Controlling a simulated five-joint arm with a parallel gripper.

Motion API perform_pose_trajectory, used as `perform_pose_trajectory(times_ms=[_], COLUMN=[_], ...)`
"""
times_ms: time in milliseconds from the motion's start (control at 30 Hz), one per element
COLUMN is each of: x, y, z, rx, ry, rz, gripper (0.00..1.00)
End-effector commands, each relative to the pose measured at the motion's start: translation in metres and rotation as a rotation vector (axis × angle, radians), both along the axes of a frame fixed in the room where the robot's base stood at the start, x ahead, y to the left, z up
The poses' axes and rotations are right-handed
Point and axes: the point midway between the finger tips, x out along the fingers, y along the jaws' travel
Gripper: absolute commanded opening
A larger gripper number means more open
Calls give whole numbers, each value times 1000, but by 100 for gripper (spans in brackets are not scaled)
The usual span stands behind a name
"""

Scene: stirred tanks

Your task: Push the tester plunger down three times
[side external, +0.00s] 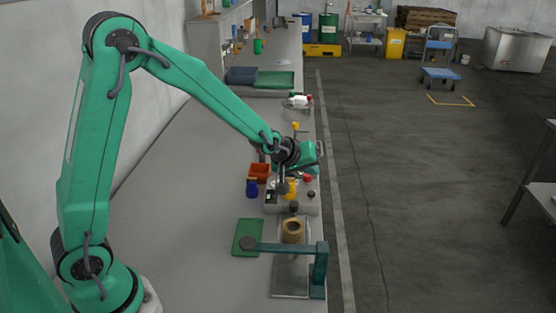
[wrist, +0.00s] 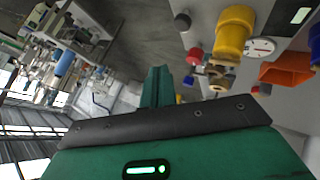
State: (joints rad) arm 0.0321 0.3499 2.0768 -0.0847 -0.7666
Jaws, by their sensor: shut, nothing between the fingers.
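The tester is a grey box (side external: 300,208) on the bench in the side view, below my gripper in the picture. The yellow cylinder also shows in the side view (side external: 291,187), partly covered by my wrist. My gripper (side external: 316,152) is shut and empty, its fingers (wrist: 158,82) together and apart from the yellow cylinder in the wrist view. I cannot tell how far the plunger is pressed.
Beside the tester are an orange bin (side external: 259,171) and a blue bottle (side external: 252,187). A green clamp frame (side external: 320,270) with a brass ring (side external: 292,231) stands in front, near a green mat (side external: 245,237). A red knob (wrist: 194,56) and a round gauge (wrist: 260,46) sit near the cylinder.

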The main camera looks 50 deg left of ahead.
Motion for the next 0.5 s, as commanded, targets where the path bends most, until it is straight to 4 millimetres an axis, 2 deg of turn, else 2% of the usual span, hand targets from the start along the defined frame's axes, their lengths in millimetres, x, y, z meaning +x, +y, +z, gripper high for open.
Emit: perform_pose_trajectory(times_ms=[233, 500], x=[0, 0], y=[0, 0], z=[-26, -40], rx=[0, 1], ry=[3, 1], rz=[0, 1], gripper=[0, 0])
